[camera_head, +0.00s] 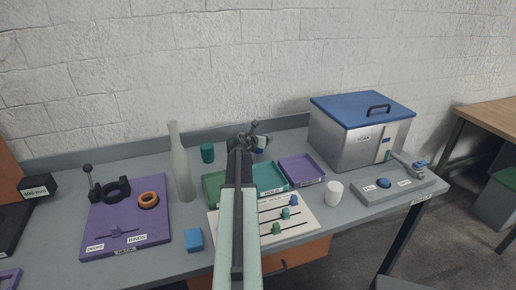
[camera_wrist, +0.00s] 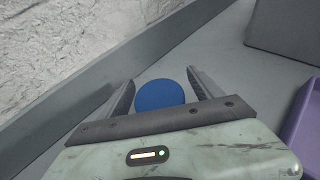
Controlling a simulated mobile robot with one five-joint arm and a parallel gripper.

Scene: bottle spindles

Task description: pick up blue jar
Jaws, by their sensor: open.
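The blue jar shows in the wrist view as a round blue top (camera_wrist: 160,95) between my two fingers, with a small gap on each side. Its lower part is hidden by my gripper body. In the head view only a small blue piece of it (camera_head: 260,148) shows behind my gripper, near the back of the bench. My gripper (camera_head: 252,130) is open at the far end of my arm, above or around the jar. The open fingers also show in the wrist view (camera_wrist: 161,79). I cannot tell how low the fingers are beside the jar.
A teal jar (camera_head: 207,153) and a tall pale bottle (camera_head: 180,165) stand to the left. Green and teal trays (camera_head: 272,178) and a purple tray (camera_head: 303,170) lie in front. A steel box with a blue lid (camera_head: 355,140) stands right. The back ledge (camera_wrist: 70,100) is close.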

